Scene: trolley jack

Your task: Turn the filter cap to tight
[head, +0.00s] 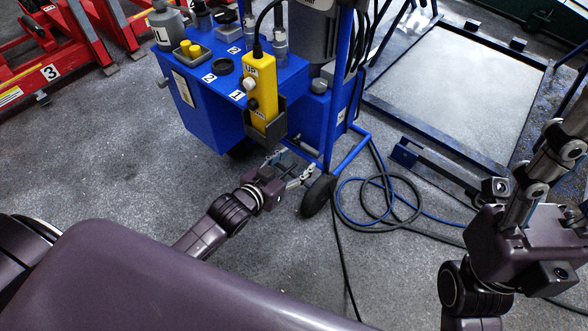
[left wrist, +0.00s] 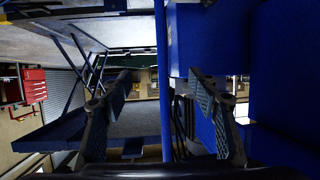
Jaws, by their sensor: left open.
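A blue trolley unit (head: 210,115) stands at the top middle of the head view. I cannot tell whether this is the filter cap, and no cap shows in the left wrist view. My left gripper (head: 290,168) is low beside the trolley's lower frame, below its top. It is open and empty; in the left wrist view its fingers (left wrist: 160,80) are spread, with a blue post (left wrist: 164,120) showing between them. My right gripper (head: 562,150) is at the right edge, partly cut off, away from the trolley.
A yellow pendant (head: 262,85) hangs on the trolley's front side. Coiled hoses (head: 380,200) lie on the floor near the wheel (head: 318,196). Red stands (head: 75,55) are at upper left.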

